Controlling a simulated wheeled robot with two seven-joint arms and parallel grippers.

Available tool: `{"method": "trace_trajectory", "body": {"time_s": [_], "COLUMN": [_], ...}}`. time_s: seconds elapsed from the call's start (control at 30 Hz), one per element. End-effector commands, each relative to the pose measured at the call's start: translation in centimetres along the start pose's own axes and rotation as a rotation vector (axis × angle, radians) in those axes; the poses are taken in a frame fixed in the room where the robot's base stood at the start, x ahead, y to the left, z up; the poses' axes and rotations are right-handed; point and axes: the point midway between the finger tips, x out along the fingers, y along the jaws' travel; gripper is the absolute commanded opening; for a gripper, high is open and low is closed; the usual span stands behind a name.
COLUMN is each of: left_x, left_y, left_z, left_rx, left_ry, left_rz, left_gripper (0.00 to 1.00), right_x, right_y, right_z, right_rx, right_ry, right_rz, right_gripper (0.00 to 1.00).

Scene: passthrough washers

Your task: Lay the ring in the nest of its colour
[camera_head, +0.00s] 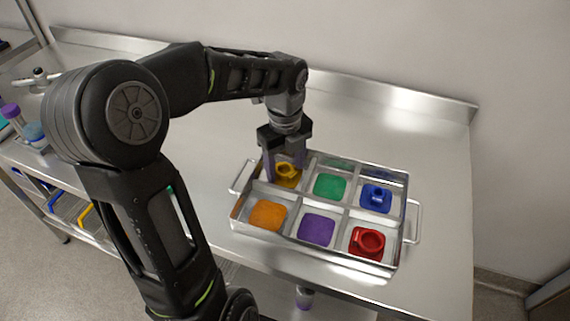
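A silver tray (240,212) with six compartments stands on the steel table. A yellow ring (287,169) is in the back left compartment, over the yellow nest (290,184). My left gripper (286,172) points down there, its two fingers apart on either side of the yellow ring. I see no clear grip on it. A blue ring (377,193) sits on the blue nest (370,205) at the back right. A red ring (369,242) sits on the red nest (358,252) at the front right. The green nest (329,186), orange nest (267,215) and purple nest (316,230) are bare.
The tray has a handle (415,222) on its right and another (238,178) on its left. Purple and blue capped items (22,125) stand at the table's far left. The table (436,150) is clear behind and right of the tray.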

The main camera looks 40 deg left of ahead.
Motion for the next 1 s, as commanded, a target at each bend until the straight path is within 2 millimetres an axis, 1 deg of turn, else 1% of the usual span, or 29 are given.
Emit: {"method": "trace_trajectory", "body": {"time_s": [0.27,0.37,0.43,0.57,0.8,0.87,0.9,1.0], "left_x": [-0.2,-0.6,-1.3,-3.4,-8.5,-9.6,-10.4,-11.7], "left_y": [0.0,0.0,-0.1,-0.1,-0.1,-0.1,-0.1,-0.1], "left_z": [0.0,0.0,0.1,0.1,0.1,0.0,0.1,0.0], "left_rx": [0.000,-0.001,-0.001,-0.001,0.000,0.000,0.000,0.000], "left_ry": [0.000,-0.001,-0.002,-0.004,-0.003,-0.003,-0.002,-0.001], "left_rz": [0.000,-0.002,-0.002,-0.004,-0.004,-0.004,-0.003,-0.002], "left_gripper": [0.60,0.60,0.60,0.60,0.60,0.60,0.60,0.60], "right_x": [-0.1,-0.2,-0.2,-0.2,-0.4,-0.4,-0.7,-1.0], "right_y": [0.0,-0.1,-0.1,-0.1,-0.1,-0.1,-0.3,-0.4], "right_z": [0.0,0.0,0.0,0.0,0.0,0.0,0.0,0.0], "right_rx": [0.000,0.000,0.000,0.000,0.000,0.000,0.000,0.000], "right_ry": [0.000,0.000,0.000,0.000,0.000,0.000,0.000,-0.001], "right_rz": [0.000,0.000,0.000,0.000,0.000,0.000,0.000,0.000], "right_gripper": [0.36,0.36,0.36,0.36,0.36,0.36,0.36,0.36]}}
